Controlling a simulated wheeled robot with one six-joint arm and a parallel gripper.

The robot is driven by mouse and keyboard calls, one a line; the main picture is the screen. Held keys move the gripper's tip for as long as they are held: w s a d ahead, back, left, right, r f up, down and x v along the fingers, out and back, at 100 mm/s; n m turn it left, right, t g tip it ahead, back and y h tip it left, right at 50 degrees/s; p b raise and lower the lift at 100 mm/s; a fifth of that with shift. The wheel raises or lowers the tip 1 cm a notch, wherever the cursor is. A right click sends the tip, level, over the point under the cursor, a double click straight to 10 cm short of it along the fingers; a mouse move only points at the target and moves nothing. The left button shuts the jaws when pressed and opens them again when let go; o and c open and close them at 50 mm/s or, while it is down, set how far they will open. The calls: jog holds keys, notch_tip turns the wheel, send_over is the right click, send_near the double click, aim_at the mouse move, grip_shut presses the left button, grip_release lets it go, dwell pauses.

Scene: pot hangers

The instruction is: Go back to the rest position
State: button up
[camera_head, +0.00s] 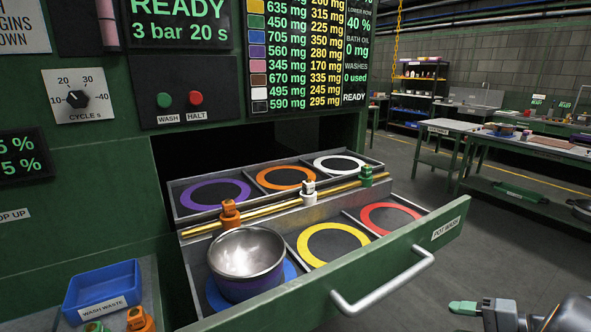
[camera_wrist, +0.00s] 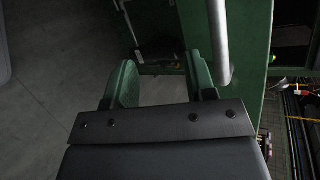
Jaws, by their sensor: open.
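My gripper (camera_head: 464,308) shows at the bottom right of the head view, to the right of the open drawer and apart from it. In the wrist view its two green fingers (camera_wrist: 160,82) are spread with nothing between them. The green drawer labelled POT WASH (camera_head: 400,262) is pulled out, and its pale handle (camera_head: 385,285) also shows in the wrist view (camera_wrist: 222,45), beside the right finger. A metal pot (camera_head: 247,255) stands upright on the blue ring in the front left compartment. The purple, orange, white, yellow and red rings have nothing on them.
A yellow rail (camera_head: 265,211) with orange, white and green clips crosses the drawer. A blue WASH WASTE tray (camera_head: 103,288) and loose clips (camera_head: 140,318) are at lower left. A panel has WASH (camera_head: 164,100) and HALT (camera_head: 196,98) buttons.

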jog(key=s+a+n+g+h+p, duration=0.2)
jog(key=s+a+g+h+p, duration=0.1)
jog(key=a+g+h+p, duration=0.3)
jog(key=w+a+r+n+t+h+p, duration=0.1)
jog(key=a+r+n+h+p, duration=0.3)
jog(key=a, duration=1)
notch_tip(320, 180, up, 8)
jog(key=n+p, duration=0.3)
jog(key=n, duration=0.2)
jog(key=shift+w+n, duration=0.15)
jog(key=shift+n, duration=0.25)
jog(key=shift+f, duration=0.1)
